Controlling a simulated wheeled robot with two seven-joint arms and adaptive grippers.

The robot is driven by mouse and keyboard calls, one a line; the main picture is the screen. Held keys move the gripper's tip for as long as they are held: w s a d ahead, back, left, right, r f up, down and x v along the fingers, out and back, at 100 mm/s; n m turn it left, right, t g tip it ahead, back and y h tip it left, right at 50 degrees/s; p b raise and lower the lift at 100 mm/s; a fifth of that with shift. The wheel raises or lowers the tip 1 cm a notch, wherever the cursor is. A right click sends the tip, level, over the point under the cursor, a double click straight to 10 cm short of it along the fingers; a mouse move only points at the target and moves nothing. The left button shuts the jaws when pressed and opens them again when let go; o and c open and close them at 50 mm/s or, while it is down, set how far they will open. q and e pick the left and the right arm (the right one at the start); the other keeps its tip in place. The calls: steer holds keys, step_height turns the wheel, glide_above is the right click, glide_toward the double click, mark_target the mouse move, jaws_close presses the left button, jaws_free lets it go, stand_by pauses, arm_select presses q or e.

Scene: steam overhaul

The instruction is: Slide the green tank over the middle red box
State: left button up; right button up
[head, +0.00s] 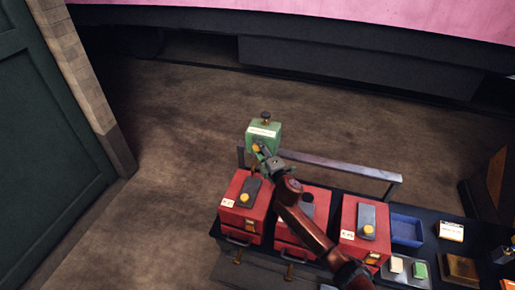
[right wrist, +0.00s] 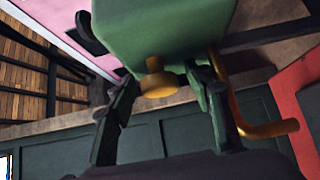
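The green tank (head: 263,136), with a pale label and a dark knob on top, is in the air behind and above the left red box (head: 237,212). My right gripper (head: 266,160) is at the tank's near side. In the right wrist view, its fingers reach the green tank (right wrist: 165,30) on both sides of a brass knob (right wrist: 158,80) and look shut on it, though the contact is partly hidden. A brass pipe (right wrist: 250,115) hangs beside the right finger. My left gripper is not in view.
The right red box (head: 350,222) carries a grey plate with a yellow knob. A metal rail (head: 340,168) runs behind the boxes. A blue tray (head: 406,230) and small parts lie at the right. The floor behind the rail is clear.

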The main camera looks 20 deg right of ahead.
jaws_close()
stand_by(0.4)
